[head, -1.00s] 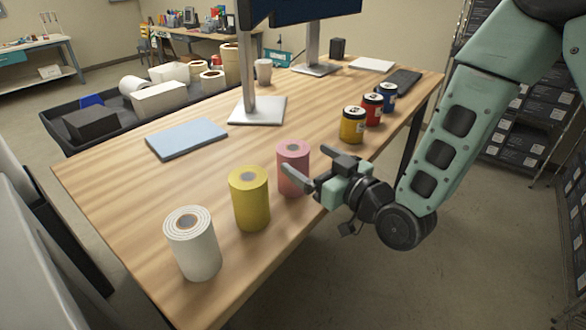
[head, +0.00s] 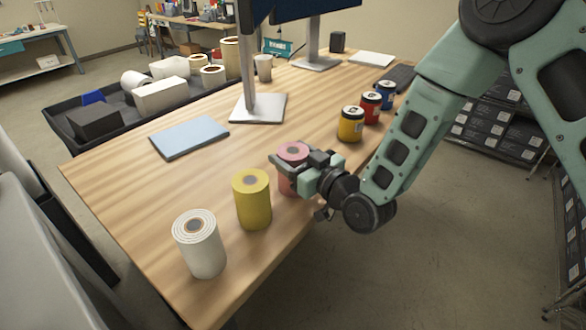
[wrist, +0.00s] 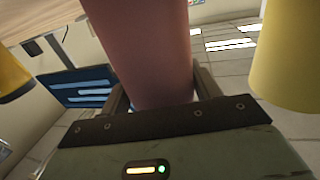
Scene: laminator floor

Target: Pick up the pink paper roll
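The pink paper roll (head: 293,150) stands upright on the wooden table (head: 120,195), near its front edge. It fills the middle of the wrist view (wrist: 148,50). My gripper (head: 290,168) is at the roll's upper part, with one finger on each side of it. In the wrist view my gripper (wrist: 162,95) is open around the roll, the fingers very close to its sides. Contact is not clear. The far finger is partly hidden in the head view. The yellow roll (head: 252,200) and the white roll (head: 200,245) stand upright to the left.
A monitor stand (head: 257,107) and a blue folder (head: 189,137) lie behind the rolls. A dark bin (head: 125,125) with several rolls and boxes is beyond the table.

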